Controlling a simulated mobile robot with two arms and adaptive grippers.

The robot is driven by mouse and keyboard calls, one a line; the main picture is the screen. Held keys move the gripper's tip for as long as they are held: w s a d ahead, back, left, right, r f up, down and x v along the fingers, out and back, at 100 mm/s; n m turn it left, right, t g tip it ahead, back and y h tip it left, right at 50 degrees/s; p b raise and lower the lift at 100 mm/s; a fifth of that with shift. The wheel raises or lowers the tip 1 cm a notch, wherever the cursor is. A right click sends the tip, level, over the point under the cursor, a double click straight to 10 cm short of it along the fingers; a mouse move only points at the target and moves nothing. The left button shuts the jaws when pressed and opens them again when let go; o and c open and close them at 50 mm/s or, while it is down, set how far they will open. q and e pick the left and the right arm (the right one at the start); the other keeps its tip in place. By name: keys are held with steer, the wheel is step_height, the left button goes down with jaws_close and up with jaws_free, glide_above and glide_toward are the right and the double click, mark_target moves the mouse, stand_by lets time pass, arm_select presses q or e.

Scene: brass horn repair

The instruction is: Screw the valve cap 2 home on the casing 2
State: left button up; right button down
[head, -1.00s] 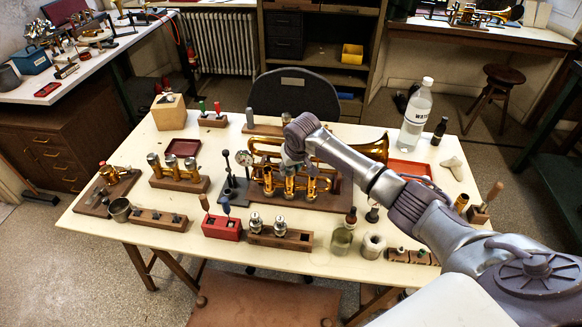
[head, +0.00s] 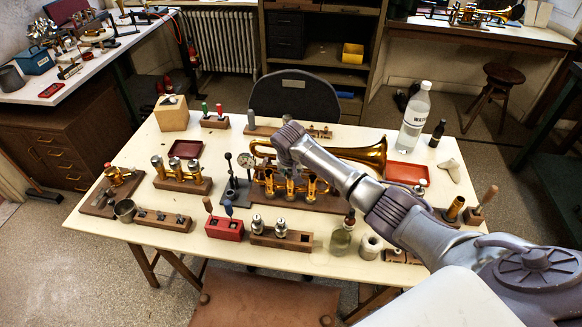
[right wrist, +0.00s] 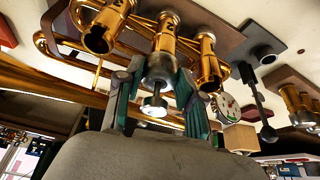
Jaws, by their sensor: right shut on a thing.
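The brass horn (head: 372,155) lies on a wooden block on the bench, with its valve casings toward me. Casing 2 (right wrist: 166,32), marked "2", is the middle one in the right wrist view. The silver valve cap 2 (right wrist: 157,69) is at the end of casing 2, lined up with it, with its stem and button pointing toward my palm. My right gripper (right wrist: 155,80) is shut on the cap, one green-padded finger on each side. Whether the cap is fully seated cannot be told. In the head view my right wrist hides most of the cap and fingers. My left gripper is not in view.
Neighbouring casings (right wrist: 207,62) stand close on both sides of my fingers. A dial gauge (right wrist: 226,106) and a black lever stand (head: 231,185) are beside the horn. A wooden valve block (head: 282,240), a red tool block (head: 224,229) and glass bottle (head: 341,241) stand in front.

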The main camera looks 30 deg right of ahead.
steer(key=shift+m, duration=0.4)
steer(key=shift+w+a+m+g+h+p, duration=0.15)
steer(key=shift+m+g+h+p, duration=0.2)
steer(key=shift+m, duration=0.55)
steer(key=m, duration=0.2)
steer(key=shift+f+m+g+h+b, duration=0.1)
steer(key=shift+m+g+h+b, duration=0.2)
steer(key=shift+m+g+h, duration=0.1)
steer(key=shift+m, duration=0.3)
